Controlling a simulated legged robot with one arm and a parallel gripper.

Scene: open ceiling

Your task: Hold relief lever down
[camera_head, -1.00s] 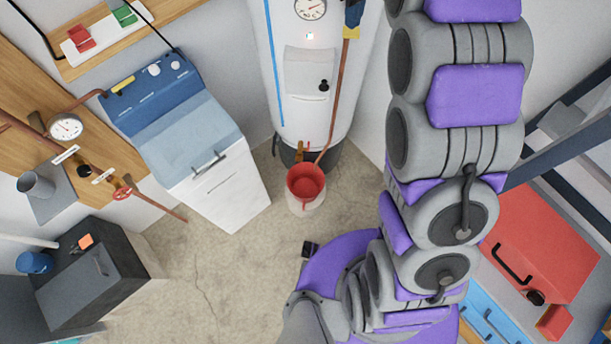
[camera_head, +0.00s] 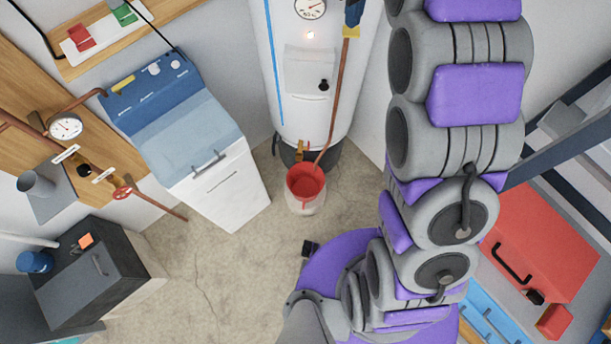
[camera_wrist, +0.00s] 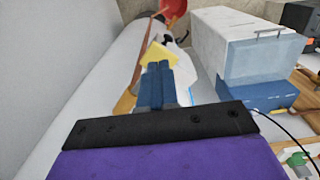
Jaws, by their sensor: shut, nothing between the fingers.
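In the head view, the white tank (camera_head: 330,110) stands at top centre. The small yellow relief lever (camera_head: 350,31) is at its upper right, above a copper pipe (camera_head: 336,98) running down toward a red bucket (camera_head: 305,182). My gripper's blue fingertips (camera_head: 354,13) show at the top edge, right against the lever in the picture. In the wrist view, my gripper (camera_wrist: 158,72) is shut and empty, its fingertips overlapping the near edge of the yellow lever (camera_wrist: 159,53). The fingertips hide part of the lever, so contact and its exact tilt are hard to tell.
A white and blue washer-like cabinet (camera_head: 205,150) stands left of the tank. A red case (camera_head: 540,245) lies at right. The floor around the bucket is clear.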

